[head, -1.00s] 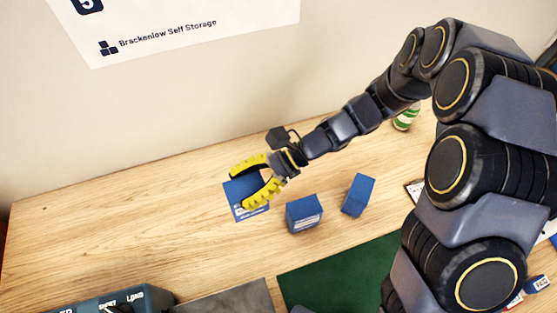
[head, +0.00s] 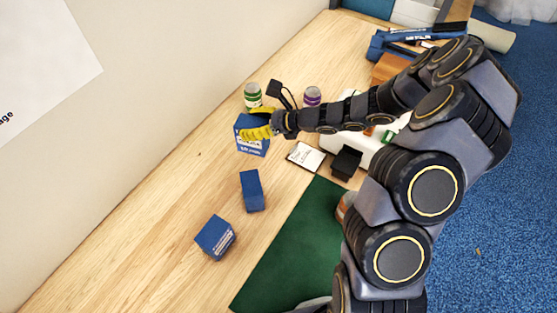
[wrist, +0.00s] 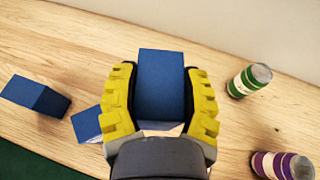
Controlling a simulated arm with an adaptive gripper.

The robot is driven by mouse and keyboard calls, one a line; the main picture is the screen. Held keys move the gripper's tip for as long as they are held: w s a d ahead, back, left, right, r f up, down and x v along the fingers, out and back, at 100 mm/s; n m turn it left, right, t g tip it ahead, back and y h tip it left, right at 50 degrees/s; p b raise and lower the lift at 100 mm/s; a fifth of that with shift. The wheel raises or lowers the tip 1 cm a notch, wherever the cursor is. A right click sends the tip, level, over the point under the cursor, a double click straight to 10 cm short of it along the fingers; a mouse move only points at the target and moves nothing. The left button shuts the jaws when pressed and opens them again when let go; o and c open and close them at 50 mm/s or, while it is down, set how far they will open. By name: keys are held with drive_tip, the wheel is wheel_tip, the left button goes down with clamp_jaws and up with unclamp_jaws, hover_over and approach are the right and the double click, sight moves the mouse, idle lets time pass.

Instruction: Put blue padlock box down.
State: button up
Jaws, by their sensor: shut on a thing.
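The blue padlock box (head: 252,148) is between the yellow fingers of my gripper (head: 248,123). It has white print on its lower face in the head view. In the wrist view, the box (wrist: 160,85) stands between the two fingers (wrist: 160,75), which press on its left and right sides. My gripper is shut on it. I cannot tell whether its bottom touches the table. The wooden table (head: 165,205) lies bare to the left of it.
Two other blue boxes stand nearer, one (head: 252,191) upright-looking and one (head: 215,237) farther left. A green-labelled can (head: 252,95) is close behind the held box, a purple-labelled can (head: 312,96) to its right. A white card (head: 305,157) and green mat (head: 300,240) lie right.

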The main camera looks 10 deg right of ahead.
drive_tip(key=w+d+f+m+t+h, duration=0.1)
drive_tip(key=d+m+t+h, duration=0.15)
drive_tip(key=d, duration=0.45)
drive_tip(key=shift+m, duration=0.25)
drive_tip(key=shift+w+d+f, duration=0.1)
drive_tip(key=shift+d+f, duration=0.05)
drive_tip(key=shift+f, duration=1.9)
drive_tip(key=shift+w+d+f, duration=0.1)
drive_tip(key=shift+f, duration=1.9)
drive_tip(key=shift+f, duration=0.1)
drive_tip(key=shift+f, duration=0.15)
drive_tip(key=o, duration=1.1)
